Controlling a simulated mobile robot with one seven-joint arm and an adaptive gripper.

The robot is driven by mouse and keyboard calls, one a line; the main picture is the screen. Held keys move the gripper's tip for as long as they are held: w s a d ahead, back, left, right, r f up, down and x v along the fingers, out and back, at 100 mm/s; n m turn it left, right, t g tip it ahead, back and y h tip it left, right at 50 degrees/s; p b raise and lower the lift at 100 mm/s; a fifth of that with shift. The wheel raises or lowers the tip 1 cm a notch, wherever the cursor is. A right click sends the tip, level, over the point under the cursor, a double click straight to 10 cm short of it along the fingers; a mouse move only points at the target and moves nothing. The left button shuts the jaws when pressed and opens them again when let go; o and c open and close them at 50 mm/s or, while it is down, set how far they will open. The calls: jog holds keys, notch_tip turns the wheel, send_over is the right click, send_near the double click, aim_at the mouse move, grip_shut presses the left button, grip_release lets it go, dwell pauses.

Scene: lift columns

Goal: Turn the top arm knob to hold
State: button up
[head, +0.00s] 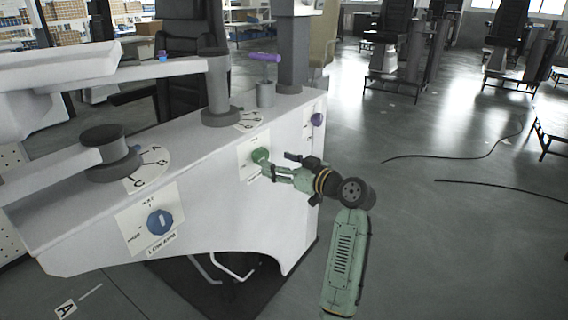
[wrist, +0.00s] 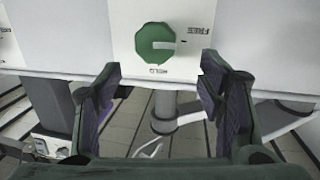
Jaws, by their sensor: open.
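The green knob (head: 260,155) sits on a white label plate on the front of the white column housing. In the wrist view the green knob (wrist: 155,44) is upside down, with its white mark pointing right, toward the FREE side. My gripper (head: 270,170) is at the plate, close to the knob. In the wrist view my gripper's fingers (wrist: 160,66) are spread apart, one to each side below the knob, with nothing between them. I cannot tell whether a finger touches the knob.
A blue knob (head: 160,221) labelled LOW ARM is on the same housing at the left. A purple knob (head: 317,119) is at the right end. Grey posts and arms stand on top. Cables (head: 455,156) lie on the open floor at right.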

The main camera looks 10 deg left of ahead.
aim_at(264, 156)
jog(key=d+f+n+g+y, duration=0.1)
jog(key=d+n+g+y, duration=0.1)
jog(key=d, duration=0.2)
jog(key=p+x, duration=0.1)
jog(key=x, duration=0.9)
jog(key=shift+w+a, duration=0.2)
jog(key=shift+c, duration=0.3)
jog(key=c, duration=1.1)
